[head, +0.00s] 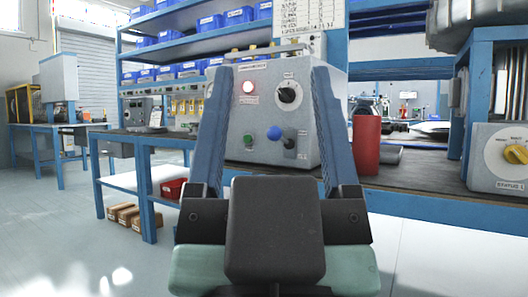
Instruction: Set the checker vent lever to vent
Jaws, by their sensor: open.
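The checker (262,110) is a light grey box on the blue-framed bench, in the middle of the head view. The fingers hide parts of the box's sides. I cannot tell the distance to the lever.
A red cylinder (366,146) stands on the bench just right of the checker. A grey box with a yellow knob (515,154) is at the far right. Shelves with blue bins (190,68) rise behind. The floor (70,235) at left is clear.

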